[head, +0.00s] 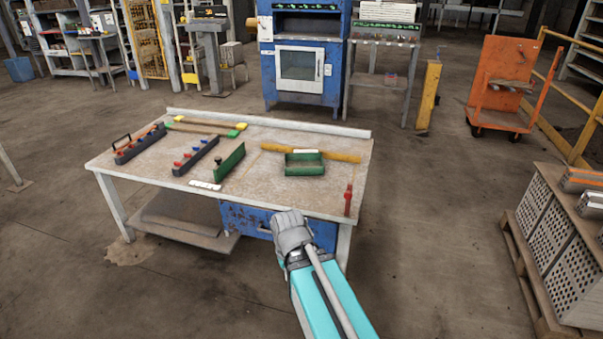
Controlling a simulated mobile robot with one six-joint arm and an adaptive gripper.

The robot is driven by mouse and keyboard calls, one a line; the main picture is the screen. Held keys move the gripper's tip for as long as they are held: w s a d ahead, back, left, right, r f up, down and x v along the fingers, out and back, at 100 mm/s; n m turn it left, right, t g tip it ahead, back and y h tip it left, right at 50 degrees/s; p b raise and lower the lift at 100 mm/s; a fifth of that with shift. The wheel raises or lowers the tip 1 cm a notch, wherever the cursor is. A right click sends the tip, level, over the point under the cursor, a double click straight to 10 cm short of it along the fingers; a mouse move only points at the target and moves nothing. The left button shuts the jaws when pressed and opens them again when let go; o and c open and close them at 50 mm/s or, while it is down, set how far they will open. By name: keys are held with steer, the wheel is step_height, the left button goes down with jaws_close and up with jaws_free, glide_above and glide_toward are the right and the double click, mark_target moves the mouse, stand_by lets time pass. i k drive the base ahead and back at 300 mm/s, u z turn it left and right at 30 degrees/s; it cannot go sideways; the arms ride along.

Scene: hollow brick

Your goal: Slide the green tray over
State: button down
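The green tray (304,168) is a small open box on the workbench (240,193), right of the bench's middle, with a white piece at its back edge. It lies just in front of a yellow bar. My gripper (291,228) is grey and sits at the end of my teal arm, in front of the bench's near edge and below the tray in the picture. It is apart from the tray. Its fingers are seen from behind and are too small to show whether they are open or shut.
A green upright plate (230,163) and two dark racks with coloured knobs (196,157) (140,143) stand left of the tray. A yellow bar (340,156) lies behind it. A red post (348,199) stands at the right front corner. Bare bench top lies right of the tray.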

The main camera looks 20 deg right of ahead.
mark_target(298, 164)
steer(key=i, duration=0.95)
steer(key=z, duration=0.05)
